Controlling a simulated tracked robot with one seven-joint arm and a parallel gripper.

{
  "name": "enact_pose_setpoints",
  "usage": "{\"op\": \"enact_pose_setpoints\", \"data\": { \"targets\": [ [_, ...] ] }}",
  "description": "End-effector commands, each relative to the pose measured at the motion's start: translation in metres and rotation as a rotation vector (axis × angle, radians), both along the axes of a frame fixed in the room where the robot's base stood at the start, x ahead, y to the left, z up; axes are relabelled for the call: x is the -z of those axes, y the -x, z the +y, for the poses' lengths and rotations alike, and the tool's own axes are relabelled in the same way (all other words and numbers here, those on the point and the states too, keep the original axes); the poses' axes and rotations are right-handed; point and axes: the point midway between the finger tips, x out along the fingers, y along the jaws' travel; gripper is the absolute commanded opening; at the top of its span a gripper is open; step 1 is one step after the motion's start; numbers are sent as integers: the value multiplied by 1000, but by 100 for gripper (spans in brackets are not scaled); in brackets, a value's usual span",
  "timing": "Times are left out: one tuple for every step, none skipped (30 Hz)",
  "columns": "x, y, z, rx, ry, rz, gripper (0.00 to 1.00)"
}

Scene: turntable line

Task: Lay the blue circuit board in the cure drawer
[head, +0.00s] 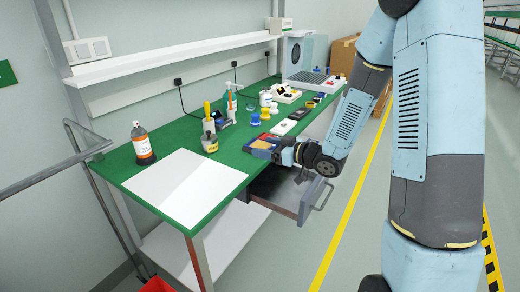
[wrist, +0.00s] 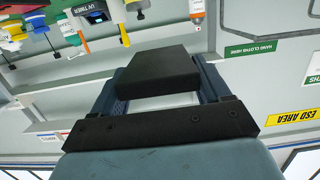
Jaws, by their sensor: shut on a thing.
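My gripper (head: 277,151) is low over the front edge of the green bench, above the open drawer (head: 306,207). In the wrist view my gripper (wrist: 160,80) is shut on a flat black block (wrist: 160,70) that spans its two fingers. No blue shows on the block's visible face, so I cannot tell whether it is the circuit board. The drawer is pulled out below the bench top and looks grey inside; my gripper and the bench edge hide part of it.
A white shelf (head: 170,55) hangs above. The floor right of the drawer is clear up to a yellow line.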

Motion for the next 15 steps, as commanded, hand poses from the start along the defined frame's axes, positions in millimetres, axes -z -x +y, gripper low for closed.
{"op": "enact_pose_setpoints", "data": {
  "targets": [
    [-1, 1, -1, 2, 0, 0, 43],
    [-1, 1, -2, 6, 0, 0, 43],
    [-1, -1, -4, 17, 0, 0, 43],
    [0, -3, -5, 29, 0, 1, 43],
    [2, -5, -7, 44, 1, 1, 43],
    [4, -9, -11, 71, 0, 3, 43],
    [6, -13, -15, 95, -1, 3, 43],
    [9, -18, -19, 123, -1, 3, 43],
    [13, -24, -25, 165, 0, 4, 43],
    [17, -29, -31, 199, 0, 4, 43],
    [21, -34, -37, 234, 1, 4, 43],
    [26, -40, -45, 285, 1, 5, 43],
    [31, -45, -52, 321, 1, 6, 43],
    [35, -49, -59, 359, 2, 5, 43],
    [41, -55, -69, 410, 1, 6, 43]
  ]
}}
